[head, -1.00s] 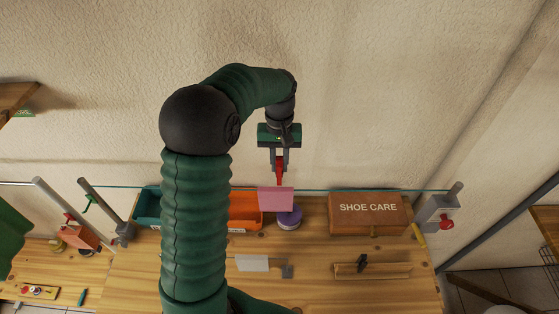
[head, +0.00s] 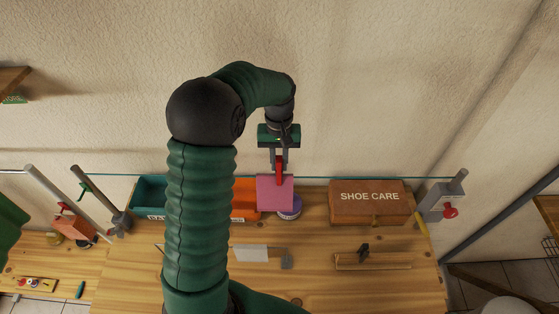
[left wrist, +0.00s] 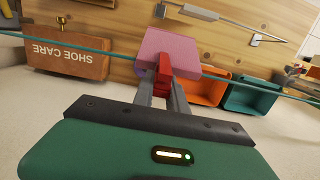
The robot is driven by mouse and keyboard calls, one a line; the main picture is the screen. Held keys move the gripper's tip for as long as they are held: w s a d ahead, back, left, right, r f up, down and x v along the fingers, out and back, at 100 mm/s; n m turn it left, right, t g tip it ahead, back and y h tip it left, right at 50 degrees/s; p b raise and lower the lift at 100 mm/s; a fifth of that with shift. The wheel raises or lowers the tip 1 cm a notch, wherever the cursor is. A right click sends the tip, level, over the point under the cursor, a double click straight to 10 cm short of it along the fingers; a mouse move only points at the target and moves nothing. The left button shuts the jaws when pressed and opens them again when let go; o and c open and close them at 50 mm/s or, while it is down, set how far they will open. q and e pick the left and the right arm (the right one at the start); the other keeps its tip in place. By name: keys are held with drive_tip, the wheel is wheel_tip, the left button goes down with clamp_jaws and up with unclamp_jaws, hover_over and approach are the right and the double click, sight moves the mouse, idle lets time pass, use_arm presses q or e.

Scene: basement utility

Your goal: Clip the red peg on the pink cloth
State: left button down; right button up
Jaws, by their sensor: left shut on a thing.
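The pink cloth (head: 275,193) hangs over the teal line (head: 330,177) stretched above the bench. It also shows in the left wrist view (left wrist: 168,48). My left gripper (head: 279,160) is shut on the red peg (head: 279,171), just above the cloth's top edge. In the left wrist view the red peg (left wrist: 163,76) lies between the fingertips and overlaps the edge of the cloth at the line. I cannot tell whether the peg's jaws straddle the cloth. My right gripper is not in view.
A brown shoe care box (head: 369,203) stands right of the cloth on the wooden bench. An orange bin (head: 246,199), a teal bin (head: 150,191) and a purple-labelled round tin (head: 289,208) stand around the cloth. Posts hold the line at both ends.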

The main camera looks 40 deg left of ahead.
use_arm(q)
drive_tip(key=shift+s+f, duration=0.15)
drive_tip(key=shift+f, duration=0.05)
drive_tip(key=c, duration=1.3)
unclamp_jaws()
drive_tip(key=shift+o, duration=0.2)
drive_tip(key=shift+r, duration=0.1)
wheel_tip(320, 180, up, 17)
drive_tip(key=w+a+b, duration=0.1)
drive_tip(key=b, duration=0.2)
drive_tip(key=shift+w+f+b, duration=0.2)
drive_tip(key=shift+w+b, duration=0.05)
drive_tip(key=shift+b, duration=0.05)
